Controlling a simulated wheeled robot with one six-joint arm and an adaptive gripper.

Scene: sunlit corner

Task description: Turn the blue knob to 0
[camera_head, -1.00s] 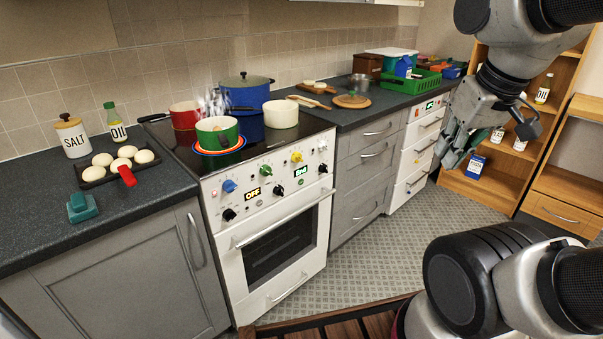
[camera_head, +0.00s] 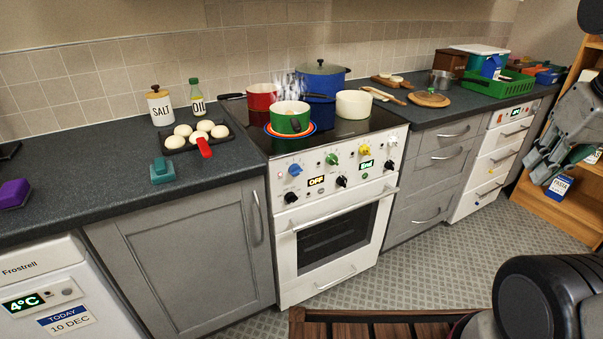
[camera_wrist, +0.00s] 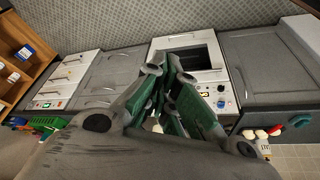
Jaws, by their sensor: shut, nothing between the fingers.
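The blue knob (camera_head: 295,170) is at the upper left of the white stove's front panel, above a black knob (camera_head: 291,197). Its pointer setting is too small to read. A small blue spot that looks like this knob shows in the wrist view (camera_wrist: 221,103). A display (camera_head: 317,181) to its right reads OFF. My gripper (camera_head: 534,166) is at the right edge of the head view, far from the knob and touching nothing there. Its green-padded fingers (camera_wrist: 168,78) fill the middle of the wrist view, shut and empty, hiding part of the stove.
A green knob (camera_head: 332,159) and a yellow knob (camera_head: 364,151) sit right of the blue one. A steaming green pot (camera_head: 290,117) stands on the hob above. The oven handle (camera_head: 345,208) sticks out below. Patterned floor lies open before the right-hand cabinets.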

